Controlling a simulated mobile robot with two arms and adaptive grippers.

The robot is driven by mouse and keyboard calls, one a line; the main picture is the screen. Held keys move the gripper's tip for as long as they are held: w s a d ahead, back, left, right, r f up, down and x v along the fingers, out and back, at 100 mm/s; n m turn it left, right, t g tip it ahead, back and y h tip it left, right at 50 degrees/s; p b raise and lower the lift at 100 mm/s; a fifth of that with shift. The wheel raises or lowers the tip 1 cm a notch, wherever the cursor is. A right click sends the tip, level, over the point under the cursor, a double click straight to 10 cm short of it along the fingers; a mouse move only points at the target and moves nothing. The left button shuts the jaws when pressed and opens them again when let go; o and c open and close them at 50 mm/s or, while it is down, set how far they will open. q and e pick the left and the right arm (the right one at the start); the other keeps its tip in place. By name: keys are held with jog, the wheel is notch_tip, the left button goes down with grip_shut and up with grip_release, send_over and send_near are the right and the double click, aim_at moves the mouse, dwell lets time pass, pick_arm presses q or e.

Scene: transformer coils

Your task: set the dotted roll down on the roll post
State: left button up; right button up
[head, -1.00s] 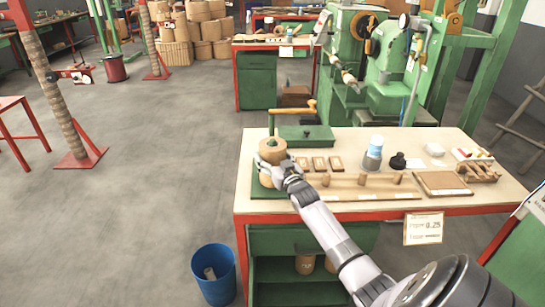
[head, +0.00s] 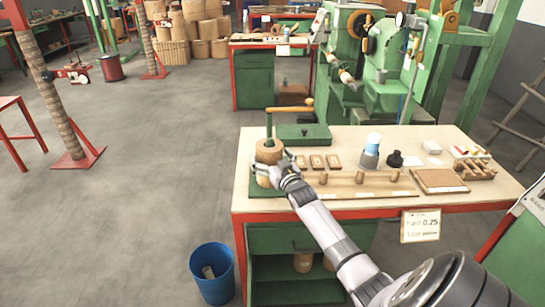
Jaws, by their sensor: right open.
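A tan cylindrical roll (head: 269,151) stands upright at the left end of the workbench, at the green post with an orange handle (head: 296,106). Its dots are too small to make out. The post's base behind the roll is hidden, so I cannot tell how far down the roll sits. My right gripper (head: 274,172) is open at the lower front of the roll. Its fingers are very close to the roll, and contact is unclear. A green base plate (head: 258,190) shows below. My left gripper is not in view.
The workbench (head: 410,143) holds a green box (head: 303,136), a wooden rack with pegs (head: 365,185), a blue-and-white bottle (head: 371,150) and a wooden tray (head: 440,180). A blue bin (head: 213,272) stands on the floor at left.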

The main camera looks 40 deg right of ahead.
jog(key=v, duration=1.2)
jog(key=shift+r, duration=0.25)
dwell(0.5)
